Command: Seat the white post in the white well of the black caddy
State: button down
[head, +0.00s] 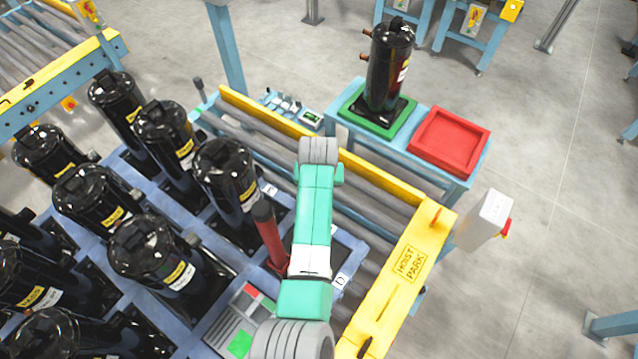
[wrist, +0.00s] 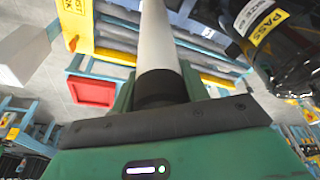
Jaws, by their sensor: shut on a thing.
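In the wrist view the white post (wrist: 158,45) rises between the green jaws of my gripper (wrist: 160,92) and runs out of the top of the picture. A black collar shows at its near end, by the jaws. My gripper is shut on the post; its far end is out of the picture. In the head view I cannot make out the gripper or the post behind my green arm. I cannot identify the black caddy or its white well in either view.
Black compressors (head: 226,172) stand on a blue pallet at left. A red post (head: 269,235) stands beside my arm. A yellow beam (head: 400,270) runs at right. A red tray (head: 450,140) and a compressor on a green mat (head: 354,120) sit on the back bench.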

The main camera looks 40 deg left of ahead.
jog(key=shift+f, duration=0.4)
jog(key=shift+f, duration=0.15)
jog(key=c, duration=0.7)
grip_release()
jog(key=shift+c, duration=0.2)
jog(key=v, duration=1.2)
